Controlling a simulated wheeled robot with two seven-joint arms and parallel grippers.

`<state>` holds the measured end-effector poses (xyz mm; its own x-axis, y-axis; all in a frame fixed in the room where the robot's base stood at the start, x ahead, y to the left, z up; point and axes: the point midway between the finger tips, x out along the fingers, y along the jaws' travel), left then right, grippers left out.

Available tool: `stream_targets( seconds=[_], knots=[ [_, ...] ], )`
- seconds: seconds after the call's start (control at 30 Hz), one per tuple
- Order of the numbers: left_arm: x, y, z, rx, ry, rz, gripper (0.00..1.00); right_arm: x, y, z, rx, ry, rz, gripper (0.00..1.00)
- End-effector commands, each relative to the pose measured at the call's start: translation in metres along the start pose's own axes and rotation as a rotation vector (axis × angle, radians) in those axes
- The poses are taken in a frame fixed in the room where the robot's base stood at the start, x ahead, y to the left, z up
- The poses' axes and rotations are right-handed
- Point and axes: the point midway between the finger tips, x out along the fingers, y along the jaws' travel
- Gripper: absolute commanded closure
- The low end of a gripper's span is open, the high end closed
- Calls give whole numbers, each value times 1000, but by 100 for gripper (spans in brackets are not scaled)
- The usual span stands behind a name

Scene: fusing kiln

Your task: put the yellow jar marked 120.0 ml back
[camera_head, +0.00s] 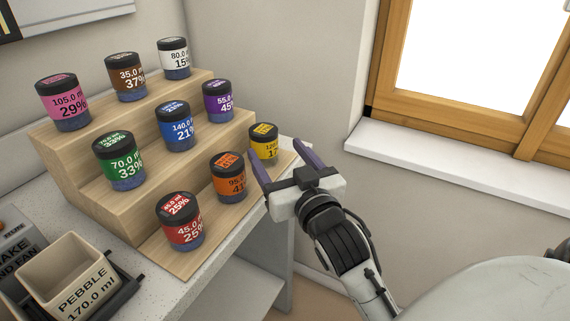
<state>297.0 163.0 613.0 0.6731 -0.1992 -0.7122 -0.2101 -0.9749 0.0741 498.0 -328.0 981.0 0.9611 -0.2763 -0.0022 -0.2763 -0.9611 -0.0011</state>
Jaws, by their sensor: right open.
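The yellow jar (264,145) has a black lid and a label that starts with 120, partly hidden. It stands upright at the right end of the lowest step of the wooden rack (180,252), to the right of the orange jar. My right gripper (282,164) is open beside it. I cannot tell whether the finger touches the jar. My left gripper is not in view.
The rack's three steps hold several other jars, including orange (228,176), red (181,221), blue (176,126) and purple (218,101). A beige pebble container (64,275) sits in a dark tray at lower left. A window sill (440,163) is at right.

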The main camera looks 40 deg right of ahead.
Motion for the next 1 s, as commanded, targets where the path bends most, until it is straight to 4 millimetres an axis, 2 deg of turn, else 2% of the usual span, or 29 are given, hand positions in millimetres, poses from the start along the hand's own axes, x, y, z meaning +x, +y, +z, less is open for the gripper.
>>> stream_targets(
  seconds=[0.1,0.3,1.0],
  knots=[
    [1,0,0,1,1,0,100,-21,0,2,2,-2,-1,32],
    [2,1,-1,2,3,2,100,-36,0,0,2,0,0,32],
    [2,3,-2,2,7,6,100,-37,0,0,1,1,0,32]
  ],
)
